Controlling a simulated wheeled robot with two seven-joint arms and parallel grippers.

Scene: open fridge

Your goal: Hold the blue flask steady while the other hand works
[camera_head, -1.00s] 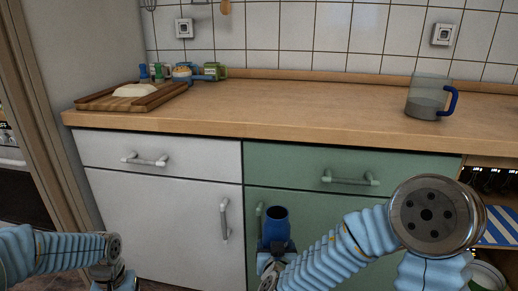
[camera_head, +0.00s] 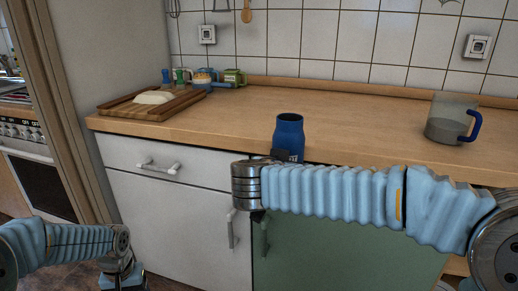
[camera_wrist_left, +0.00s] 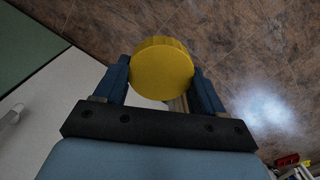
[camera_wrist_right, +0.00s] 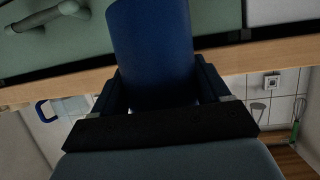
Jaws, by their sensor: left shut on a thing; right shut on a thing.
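The blue flask (camera_head: 289,134) is upright in the head view, with its open dark mouth up, in front of the worktop's front edge. My right gripper (camera_wrist_right: 158,78) is shut around the flask's body, which also fills the middle of the right wrist view (camera_wrist_right: 152,40). In the head view my right forearm hides the flask's lower part and most of that gripper. My left gripper (camera_wrist_left: 161,72) is shut on a round yellow object (camera_wrist_left: 162,68), seen in the left wrist view over the tiled floor. In the head view that gripper is low at the left, and its yellow object cannot be made out.
The wooden worktop (camera_head: 350,118) is mostly clear in the middle. A cutting board (camera_head: 125,110) with a pale lump stands at the left, with mugs and small items behind it. A clear jug (camera_head: 452,120) with a blue handle stands at the right. Cabinet handles (camera_head: 158,166) stick out below.

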